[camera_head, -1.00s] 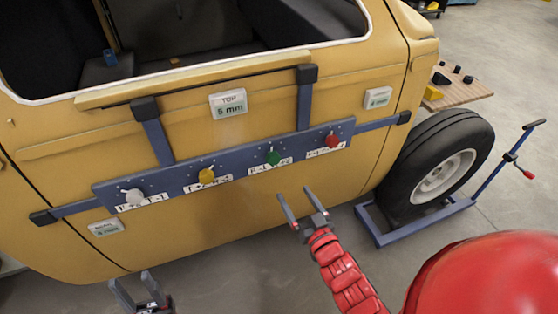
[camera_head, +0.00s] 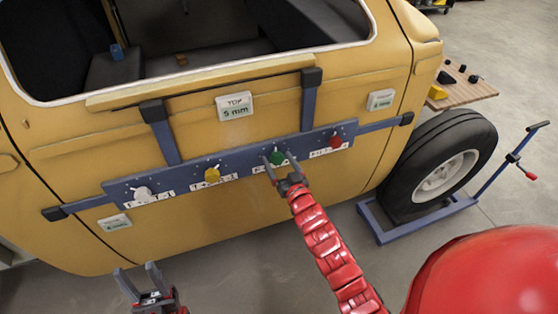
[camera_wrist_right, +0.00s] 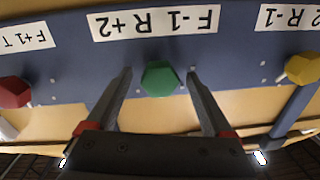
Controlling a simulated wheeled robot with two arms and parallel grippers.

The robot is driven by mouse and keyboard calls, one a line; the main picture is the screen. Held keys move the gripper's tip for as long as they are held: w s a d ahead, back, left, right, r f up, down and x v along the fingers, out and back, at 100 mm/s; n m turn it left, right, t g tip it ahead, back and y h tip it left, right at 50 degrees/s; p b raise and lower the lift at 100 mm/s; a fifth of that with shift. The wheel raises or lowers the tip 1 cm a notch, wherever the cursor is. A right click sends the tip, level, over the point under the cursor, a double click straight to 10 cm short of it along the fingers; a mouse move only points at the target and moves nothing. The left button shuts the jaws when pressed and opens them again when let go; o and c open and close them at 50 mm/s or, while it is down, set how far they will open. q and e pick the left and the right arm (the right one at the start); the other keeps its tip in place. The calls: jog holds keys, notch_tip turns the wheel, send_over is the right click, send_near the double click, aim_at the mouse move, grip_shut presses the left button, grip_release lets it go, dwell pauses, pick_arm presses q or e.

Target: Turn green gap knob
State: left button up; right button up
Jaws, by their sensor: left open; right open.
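The green knob (camera_head: 277,158) sits on the blue bar fixed across the yellow car door, between the yellow knob (camera_head: 212,175) and the red knob (camera_head: 336,141). In the right wrist view the green knob (camera_wrist_right: 160,78) is a hexagon below an upside-down label reading F-1 R+2. My right gripper (camera_head: 279,163) is open at the green knob, with one finger on each side and a gap to both fingers (camera_wrist_right: 160,85). Whether the fingertips reach past the knob's face is hard to tell. My left gripper (camera_head: 138,281) is open and empty, low in front of the door.
The blue bar (camera_head: 240,163) also carries a white knob (camera_head: 142,194) at its left end. Small signs, one reading 5 mm (camera_head: 235,105), are on the door. A wheel (camera_head: 440,165) on a blue stand (camera_head: 415,222) is at the right. Open floor lies in front.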

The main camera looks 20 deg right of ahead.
jog(key=c, duration=1.4)
jog(key=shift+o, duration=0.2)
jog(key=shift+f+n+b, duration=0.25)
jog(key=shift+n+b, duration=0.55)
jog(key=shift+b, duration=0.2)
jog(key=shift+n+b, duration=1.05)
jog(key=shift+n, duration=0.15)
jog(key=n+b, duration=0.1)
jog(key=n, duration=0.1)
jog(key=shift+r+n+b, duration=0.1)
jog(key=shift+n+b, duration=0.25)
jog(key=shift+n, duration=0.05)
jog(key=shift+n+b, duration=0.35)
jog(key=shift+n, duration=0.55)
jog(key=shift+r, duration=0.1)
